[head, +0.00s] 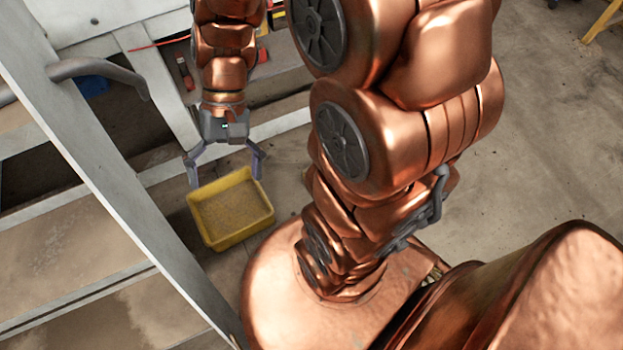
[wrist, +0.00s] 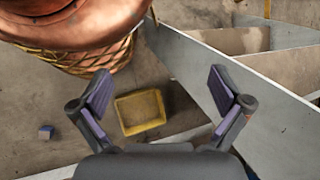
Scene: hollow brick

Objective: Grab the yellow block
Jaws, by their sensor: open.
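The yellow block (head: 265,212) looks like a shallow, open-topped yellow box with a brownish inside. It lies on the concrete floor in the head view, left of the middle. My gripper (head: 225,180) is open and empty, with its fingers pointing down over the block's far side. In the wrist view the block (wrist: 122,130) shows well below my gripper (wrist: 160,75), between the two spread fingers and nearer the left one. The fingers appear apart from the block; the exact height gap is hard to tell.
A grey metal stair frame (head: 120,180) with a handrail (head: 100,70) and broad steps stands close on the left. A small bluish block (wrist: 46,132) lies on the floor in the wrist view. A red-and-dark object (head: 185,74) lies behind. The floor at right is mostly clear.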

